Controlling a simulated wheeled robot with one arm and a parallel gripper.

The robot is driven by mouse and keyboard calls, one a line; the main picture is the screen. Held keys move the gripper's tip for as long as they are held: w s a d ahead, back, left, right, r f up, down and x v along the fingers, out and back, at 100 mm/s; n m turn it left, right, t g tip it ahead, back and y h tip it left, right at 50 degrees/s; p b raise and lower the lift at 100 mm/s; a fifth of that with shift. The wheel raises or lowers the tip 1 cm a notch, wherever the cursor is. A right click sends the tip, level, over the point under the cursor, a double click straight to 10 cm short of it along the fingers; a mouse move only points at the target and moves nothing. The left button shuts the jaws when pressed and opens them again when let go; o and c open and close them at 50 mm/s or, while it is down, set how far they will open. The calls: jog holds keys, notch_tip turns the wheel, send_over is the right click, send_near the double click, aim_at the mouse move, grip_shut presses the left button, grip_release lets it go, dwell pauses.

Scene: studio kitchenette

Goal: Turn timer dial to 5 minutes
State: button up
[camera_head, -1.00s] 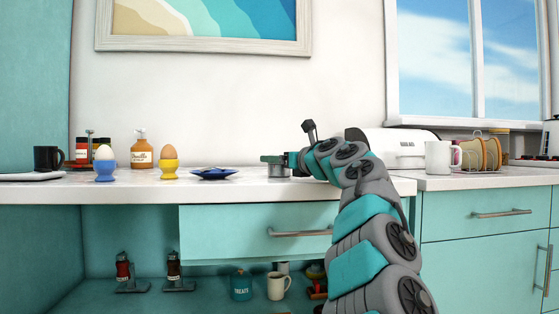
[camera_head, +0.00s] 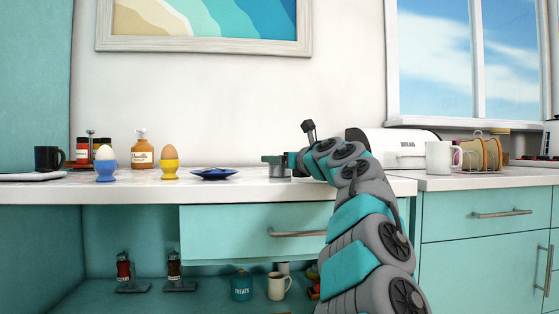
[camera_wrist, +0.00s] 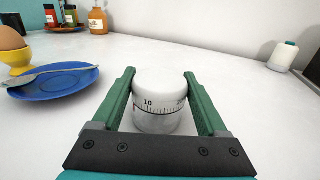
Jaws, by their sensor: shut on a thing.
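The timer (camera_wrist: 157,100) is a white cylinder with a printed scale. In the wrist view it stands upright on the white counter, between the two green fingers of my gripper (camera_wrist: 160,95). My gripper is shut on it, one finger along each side. The number 10 shows left of centre on the scale, and a number at the right edge is partly covered by the finger.
A blue plate (camera_wrist: 55,83) with a spoon lies left of my gripper, with an egg in a yellow cup (camera_wrist: 15,58) beyond it. A white and teal shaker-like item (camera_wrist: 283,55) stands at the back right. A bread box (camera_head: 400,146) stands behind my arm. The counter behind the timer is clear.

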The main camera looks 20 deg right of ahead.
aim_at(296, 179)
dwell(0.4)
jog(key=o, duration=1.3)
jog(key=shift+s+d+b, duration=0.15)
jog(key=shift+s+b, duration=0.05)
jog(key=shift+s, duration=1.1)
jog(key=shift+s+d+b, duration=0.2)
jog(key=shift+s, duration=1.05)
jog(key=shift+s+d+b, duration=0.15)
jog(key=shift+s+b, duration=0.05)
jog(key=shift+s, duration=1.1)
